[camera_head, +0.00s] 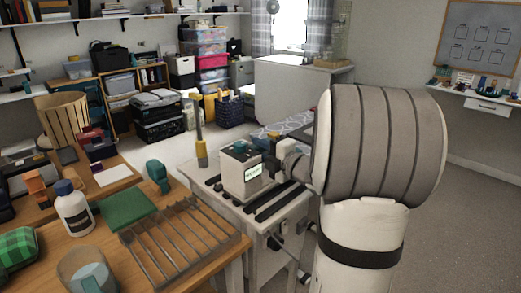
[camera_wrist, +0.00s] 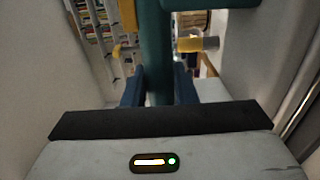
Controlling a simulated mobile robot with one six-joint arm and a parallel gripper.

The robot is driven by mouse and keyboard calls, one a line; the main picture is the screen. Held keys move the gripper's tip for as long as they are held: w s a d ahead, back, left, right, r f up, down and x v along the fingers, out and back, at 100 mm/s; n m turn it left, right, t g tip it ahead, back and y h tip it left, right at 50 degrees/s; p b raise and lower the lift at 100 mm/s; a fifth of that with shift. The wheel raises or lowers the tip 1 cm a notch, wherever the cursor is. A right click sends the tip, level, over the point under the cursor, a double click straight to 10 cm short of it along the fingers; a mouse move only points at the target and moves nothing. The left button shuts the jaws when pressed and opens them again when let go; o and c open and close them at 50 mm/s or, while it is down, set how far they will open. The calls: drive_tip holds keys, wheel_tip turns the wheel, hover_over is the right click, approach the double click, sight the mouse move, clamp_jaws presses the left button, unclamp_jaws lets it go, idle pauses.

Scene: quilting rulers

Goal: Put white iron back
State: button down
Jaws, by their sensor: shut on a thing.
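In the wrist view my gripper (camera_wrist: 158,92) has its dark blue fingers on both sides of an upright teal bar (camera_wrist: 157,45). It is shut on this bar, which widens to the right at the top edge and looks like a handle. No white iron body shows clearly there. In the head view a white boxy shape (camera_head: 241,172) with teal on top and a lit panel is at the end of my arm, over the white table (camera_head: 232,217). I cannot tell whether it is part of my gripper or the iron.
A yellow-based post (camera_head: 200,150) stands beside the white boxy shape. Grey floor (camera_head: 470,220) is clear at right.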

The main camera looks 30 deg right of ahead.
drive_tip(key=shift+f+b, duration=0.15)
drive_tip(key=shift+b, duration=0.2)
drive_tip(key=c, duration=1.4)
unclamp_jaws()
drive_tip(key=o, duration=0.3)
drive_tip(key=shift+f, duration=0.25)
drive_tip(key=v, duration=0.7)
drive_tip(key=shift+s+d+r, duration=0.1)
drive_tip(key=shift+s+r, duration=0.1)
drive_tip(key=shift+s, duration=0.2)
